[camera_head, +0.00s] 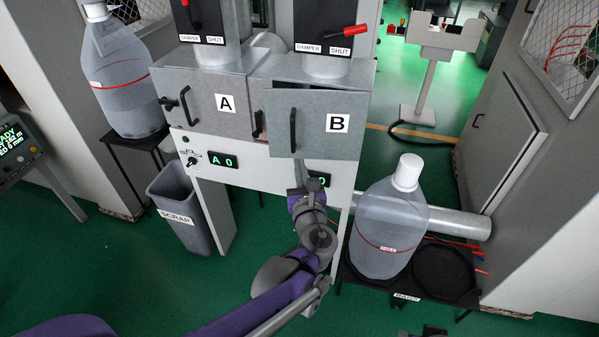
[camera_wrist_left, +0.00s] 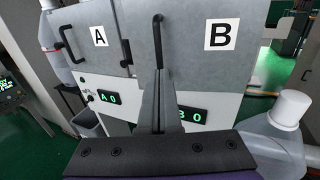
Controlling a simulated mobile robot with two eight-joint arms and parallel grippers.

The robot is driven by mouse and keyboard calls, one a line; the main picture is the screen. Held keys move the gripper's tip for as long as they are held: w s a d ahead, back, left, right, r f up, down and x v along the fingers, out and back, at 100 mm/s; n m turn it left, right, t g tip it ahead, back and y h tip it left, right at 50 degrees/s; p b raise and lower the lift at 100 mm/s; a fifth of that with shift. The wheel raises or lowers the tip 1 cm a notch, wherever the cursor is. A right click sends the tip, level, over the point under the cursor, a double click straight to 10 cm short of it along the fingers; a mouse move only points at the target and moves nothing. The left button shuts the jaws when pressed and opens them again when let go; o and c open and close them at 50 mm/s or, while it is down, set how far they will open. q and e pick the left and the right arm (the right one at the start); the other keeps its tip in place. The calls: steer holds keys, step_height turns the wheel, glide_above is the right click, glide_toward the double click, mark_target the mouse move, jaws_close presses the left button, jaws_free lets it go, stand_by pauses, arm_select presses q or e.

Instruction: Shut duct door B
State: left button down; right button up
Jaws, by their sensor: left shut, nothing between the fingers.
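Duct door B (camera_head: 345,125) is a grey panel with a white B label and a black vertical handle (camera_head: 293,130) near its left edge. It stands slightly ajar, with a dark gap along its top. In the left wrist view door B (camera_wrist_left: 190,45) fills the upper middle. My left gripper (camera_head: 298,163) is shut and empty, at the door's lower left corner just below the handle. Its fingers (camera_wrist_left: 158,75) point up at the handle's lower end in the left wrist view; I cannot tell whether they touch. A dark part at the head view's bottom edge may be my right gripper (camera_head: 430,332).
Door A (camera_head: 215,110) is left of door B. Above B is a red damper lever (camera_head: 350,30). A large capped bottle (camera_head: 390,235) stands on a black stand right of my arm. A scrap bin (camera_head: 185,205) stands at left. Green floor is open at lower left.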

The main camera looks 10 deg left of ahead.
mark_target(292, 136)
arm_select(q)
steer(key=p+x, duration=0.1)
steer(key=x, duration=0.7)
steer(key=shift+w+a, duration=0.2)
steer(key=shift+w, duration=0.15)
steer(key=x, duration=0.4)
steer(key=shift+w+a+r, duration=0.1)
steer(key=shift+w+a, duration=0.2)
steer(key=shift+a, duration=0.1)
steer(key=shift+s+r, duration=0.1)
